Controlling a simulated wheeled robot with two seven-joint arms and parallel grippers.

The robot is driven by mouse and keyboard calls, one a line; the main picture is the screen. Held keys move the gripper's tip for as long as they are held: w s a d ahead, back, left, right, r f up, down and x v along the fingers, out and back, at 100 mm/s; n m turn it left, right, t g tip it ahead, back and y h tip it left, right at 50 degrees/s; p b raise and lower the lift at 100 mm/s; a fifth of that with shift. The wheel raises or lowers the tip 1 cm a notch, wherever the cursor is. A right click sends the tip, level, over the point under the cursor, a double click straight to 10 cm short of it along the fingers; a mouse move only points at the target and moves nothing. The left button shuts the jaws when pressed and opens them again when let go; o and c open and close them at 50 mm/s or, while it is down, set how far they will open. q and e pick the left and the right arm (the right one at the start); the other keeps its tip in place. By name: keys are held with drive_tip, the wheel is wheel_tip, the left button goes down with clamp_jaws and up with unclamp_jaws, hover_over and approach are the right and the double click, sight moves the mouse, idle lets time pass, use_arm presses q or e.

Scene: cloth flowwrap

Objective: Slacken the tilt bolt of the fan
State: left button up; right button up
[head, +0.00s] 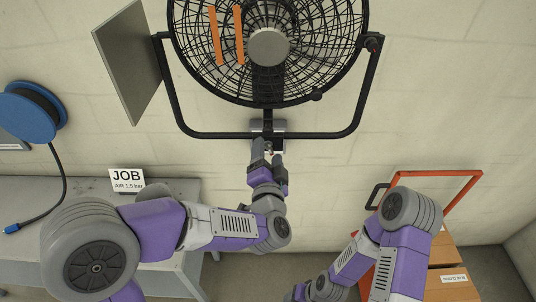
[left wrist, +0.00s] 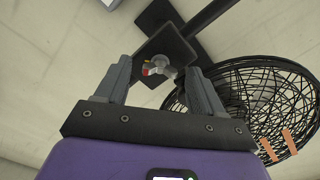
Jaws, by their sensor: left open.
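The black wire-cage fan (head: 268,48) hangs on the wall in a U-shaped bracket (head: 200,133), with orange strips on its cage. It also shows in the left wrist view (left wrist: 265,100). A dark knob (head: 373,44) sits at the bracket's right pivot. My left gripper (head: 268,149) is open just below the bracket's middle. In the left wrist view, a small grey lobed piece with a red spot (left wrist: 161,66) shows between the open fingers (left wrist: 158,75), in front of a dark plate (left wrist: 168,42). I cannot tell whether it is the tilt bolt, or whether the fingers touch it.
A grey panel (head: 128,62) stands left of the fan. A blue hose reel (head: 30,112) is on the left wall. A JOB sign (head: 127,180) is at the grey bench (head: 50,215). An orange-framed cart (head: 430,173) with cardboard boxes (head: 442,257) stands at right. My right arm is low.

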use_arm(q)
drive_tip(key=c, duration=1.1)
drive_tip(key=shift+o, duration=0.2)
drive_tip(key=shift+n, duration=0.3)
drive_tip(key=shift+n+b, duration=8.7)
drive_tip(key=shift+n, duration=4.7)
